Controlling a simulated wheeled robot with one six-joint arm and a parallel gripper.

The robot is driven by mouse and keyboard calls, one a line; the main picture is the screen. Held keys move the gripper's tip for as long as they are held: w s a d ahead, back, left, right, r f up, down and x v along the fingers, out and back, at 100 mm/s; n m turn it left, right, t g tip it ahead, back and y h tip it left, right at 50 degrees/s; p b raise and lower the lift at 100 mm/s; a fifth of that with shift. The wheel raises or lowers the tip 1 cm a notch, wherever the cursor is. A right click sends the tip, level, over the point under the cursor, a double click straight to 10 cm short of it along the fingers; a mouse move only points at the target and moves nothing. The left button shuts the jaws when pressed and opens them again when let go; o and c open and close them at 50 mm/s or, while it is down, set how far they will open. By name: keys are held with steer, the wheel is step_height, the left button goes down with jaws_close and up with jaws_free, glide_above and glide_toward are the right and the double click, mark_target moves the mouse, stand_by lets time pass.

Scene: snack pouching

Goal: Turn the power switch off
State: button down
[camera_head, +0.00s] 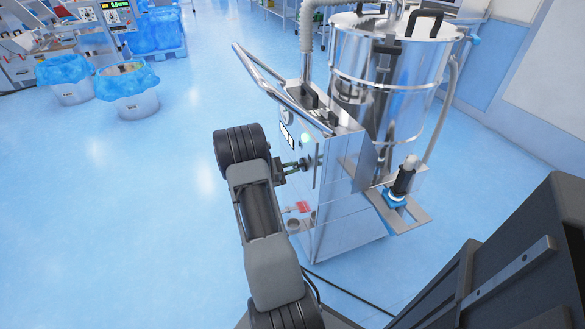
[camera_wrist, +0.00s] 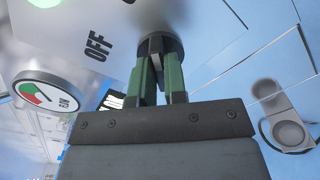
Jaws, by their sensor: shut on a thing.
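The power switch (camera_wrist: 174,43) is a dark round knob on the front panel of the steel machine (camera_head: 340,205). In the head view my gripper (camera_head: 298,166) meets the panel from the left.
A round gauge (camera_wrist: 45,92) sticks out near my fingers, and a green lamp (camera_wrist: 43,3) glows on the panel. The machine's handle rail (camera_head: 262,72) extends above my arm. Blue-lined bins (camera_head: 128,92) stand far left. The floor at left is clear.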

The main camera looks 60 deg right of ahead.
steer(key=shift+w+d+n+p, duration=0.1)
steer(key=shift+n+p, duration=2.5)
steer(key=shift+n, duration=1.8)
steer(key=shift+w+d+n+p, duration=0.1)
steer(key=shift+n+p, duration=2.5)
steer(key=shift+n, duration=1.8)
steer(key=shift+f, duration=0.1)
steer(key=c, duration=1.2)
jaws_free()
steer(key=shift+o, duration=0.2)
steer(key=shift+a, duration=0.1)
steer(key=v, duration=1.3)
steer(key=shift+w+a, duration=0.25)
steer(key=shift+a, duration=0.05)
